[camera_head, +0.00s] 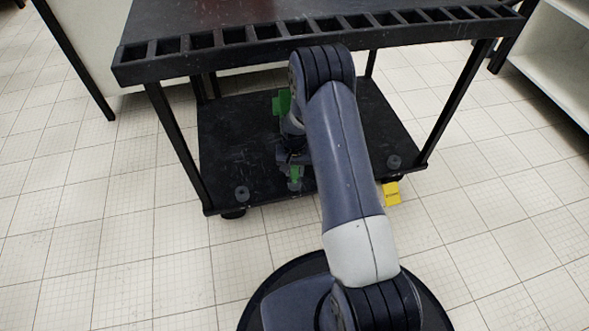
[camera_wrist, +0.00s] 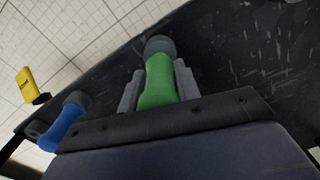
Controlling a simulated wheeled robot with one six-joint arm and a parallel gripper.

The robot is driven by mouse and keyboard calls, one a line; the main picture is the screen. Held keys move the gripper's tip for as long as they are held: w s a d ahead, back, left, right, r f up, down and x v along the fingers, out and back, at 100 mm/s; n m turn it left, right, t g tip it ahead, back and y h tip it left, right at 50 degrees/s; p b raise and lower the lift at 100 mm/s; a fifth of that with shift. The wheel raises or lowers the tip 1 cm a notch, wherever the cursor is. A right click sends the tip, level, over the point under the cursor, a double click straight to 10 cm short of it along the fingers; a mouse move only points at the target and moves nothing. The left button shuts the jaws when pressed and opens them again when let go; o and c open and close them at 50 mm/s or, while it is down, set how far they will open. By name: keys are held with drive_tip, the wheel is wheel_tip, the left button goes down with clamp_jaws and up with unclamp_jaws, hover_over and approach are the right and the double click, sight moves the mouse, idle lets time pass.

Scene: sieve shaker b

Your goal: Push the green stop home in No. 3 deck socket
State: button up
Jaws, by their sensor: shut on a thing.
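The green stop (camera_wrist: 158,82) stands between the two grey fingers of my gripper (camera_wrist: 157,88) in the wrist view. The gripper is shut on it. The stop's far end meets a dark grey round socket (camera_wrist: 160,45) on the black deck; I cannot tell how deep it sits, and no socket number is readable. In the head view the green stop (camera_head: 295,174) shows low at my gripper (camera_head: 294,164), near the front edge of the lower deck (camera_head: 240,150). My arm hides part of the deck.
A blue piece (camera_wrist: 66,122) with a dark grey end stands left of my gripper in the wrist view. Grey knobs (camera_head: 242,193) stand near the front corners. A slotted black upper shelf (camera_head: 225,36) overhangs the deck.

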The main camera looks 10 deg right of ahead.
drive_tip(key=shift+f+b, duration=0.8)
drive_tip(key=shift+f, duration=0.3)
drive_tip(key=o, duration=1.1)
drive_tip(key=shift+r, duration=0.1)
wheel_tip(320, 180, up, 11)
drive_tip(key=p, duration=0.4)
drive_tip(key=shift+p, duration=0.3)
drive_tip(key=shift+f, duration=0.3)
drive_tip(key=shift+f+b, duration=1.75)
drive_tip(key=shift+f, duration=2.9)
drive_tip(key=shift+f, duration=0.1)
